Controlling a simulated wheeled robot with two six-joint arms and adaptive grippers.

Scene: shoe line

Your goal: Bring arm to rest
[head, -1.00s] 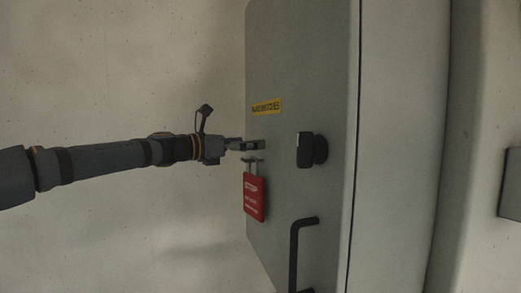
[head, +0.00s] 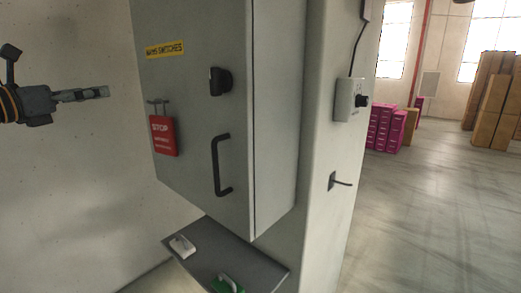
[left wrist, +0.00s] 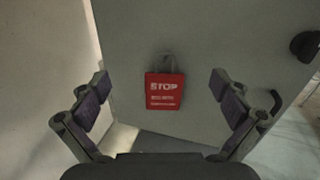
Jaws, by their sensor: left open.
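My left gripper (head: 104,92) is at the far left of the head view, in front of the pale wall and to the left of the grey cabinet. It is apart from the cabinet. In the left wrist view its two fingers (left wrist: 166,92) are spread with nothing between them in their grip. A red STOP tag (head: 163,135) hangs on the cabinet door and shows beyond the fingers in the left wrist view (left wrist: 164,92). My right gripper is in neither view.
The grey cabinet (head: 195,180) has a black knob (head: 220,81), a black handle (head: 219,165) and a yellow label (head: 164,49). A shelf (head: 225,258) below carries a white item (head: 182,246) and a green item (head: 228,284). Pink boxes (head: 385,128) and open floor lie right.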

